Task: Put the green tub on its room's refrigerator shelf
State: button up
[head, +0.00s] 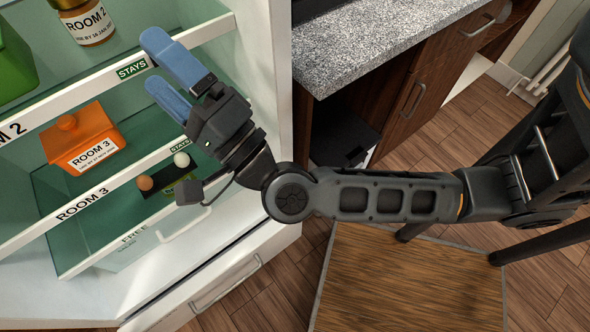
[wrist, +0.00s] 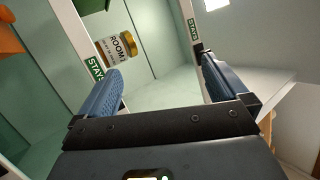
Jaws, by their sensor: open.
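A green tub (head: 14,65) stands at the left end of the shelf marked ROOM 2 in the head view, cut off by the picture edge. Its label is not visible. A green piece, probably the same tub, shows at the top of the wrist view (wrist: 90,5). My gripper (head: 153,62) has blue fingers and is open and empty, at the front edge of the ROOM 2 shelf (head: 70,98). In the wrist view my gripper (wrist: 161,70) has clear space between its fingers. The green tub is apart from it, to its left in the head view.
A jar labelled ROOM 2 (head: 88,22) stands on the same shelf. An orange ROOM 3 tub (head: 85,138) sits on the shelf below. A granite counter (head: 375,45) stands right of the refrigerator.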

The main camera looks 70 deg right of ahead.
jog(key=s+a+f+n+g+y, duration=0.2)
jog(key=s+f+n+g+y, duration=0.1)
jog(key=s+n, duration=0.8)
jog(key=s+a+f+n+g+y, duration=0.2)
jog(key=s+f+n+g+y, duration=0.2)
jog(key=s+f+n, duration=0.4)
jog(key=s+n+g, duration=0.1)
jog(key=s+n, duration=0.1)
jog(key=s, duration=0.2)
jog(key=shift+n+y, duration=0.3)
jog(key=shift+n, duration=0.1)
jog(key=shift+s+a, duration=0.1)
jog(key=shift+c, duration=0.3)
